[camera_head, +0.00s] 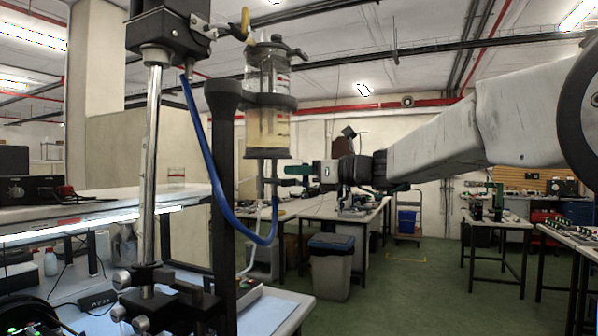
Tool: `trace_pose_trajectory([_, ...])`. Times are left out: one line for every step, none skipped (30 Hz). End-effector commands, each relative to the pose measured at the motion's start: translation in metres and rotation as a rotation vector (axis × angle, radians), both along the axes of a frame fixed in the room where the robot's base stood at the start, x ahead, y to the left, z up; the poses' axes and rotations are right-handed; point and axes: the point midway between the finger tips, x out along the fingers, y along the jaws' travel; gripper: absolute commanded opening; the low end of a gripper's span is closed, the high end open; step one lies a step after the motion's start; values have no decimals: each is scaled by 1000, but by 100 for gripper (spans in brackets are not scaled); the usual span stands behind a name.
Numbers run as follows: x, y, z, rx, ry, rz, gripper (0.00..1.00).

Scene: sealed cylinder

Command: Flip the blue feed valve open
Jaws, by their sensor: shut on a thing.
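The sealed clear cylinder (268,85) stands upright in a dark clamp, with cloudy yellowish liquid in its lower part. A yellow handle (246,24) and dark fittings (280,46) sit at its top. A blue tube (209,160) hangs from the black box on the post, loops down and rises toward the fittings below the cylinder. My gripper (283,176), with a green body, reaches in from the right just under the cylinder. Its jaws are shut on a small valve part at the thin stem there. The fingers hide most of that part, and I cannot make out a blue handle.
A dark support column (222,200) and a chrome post (151,170) stand left of the cylinder. A lit shelf (110,208) is at left. A grey bin (331,266) and workbenches (495,219) stand behind and to the right. Green floor between them is free.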

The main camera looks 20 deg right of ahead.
Motion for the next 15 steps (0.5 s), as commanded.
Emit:
trace_pose_trajectory([0, 0, 0, -3, -2, 0, 0])
trace_pose_trajectory([0, 0, -1, -2, -1, 1, 0])
trace_pose_trajectory([0, 0, -1, -2, -1, 1, 0])
trace_pose_trajectory([0, 0, -1, -2, -1, 1, 0])
trace_pose_trajectory([0, 0, -1, -2, -1, 1, 0])
trace_pose_trajectory([0, 0, -1, -2, -1, 1, 0])
trace_pose_trajectory([0, 0, -1, -2, -1, 1, 17])
trace_pose_trajectory([0, 0, -1, -1, 0, 1, 25])
trace_pose_trajectory([0, 0, -1, -1, 0, 1, 35])
trace_pose_trajectory([0, 0, -1, -1, 0, 1, 35])
trace_pose_trajectory([0, 0, -1, -1, 0, 1, 35])
trace_pose_trajectory([0, 0, 0, -1, 0, 1, 35])
trace_pose_trajectory([0, 0, 0, -1, 0, 1, 35])
trace_pose_trajectory([0, 0, 0, -1, 0, 1, 35])
trace_pose_trajectory([0, 0, 0, -1, 1, 1, 35])
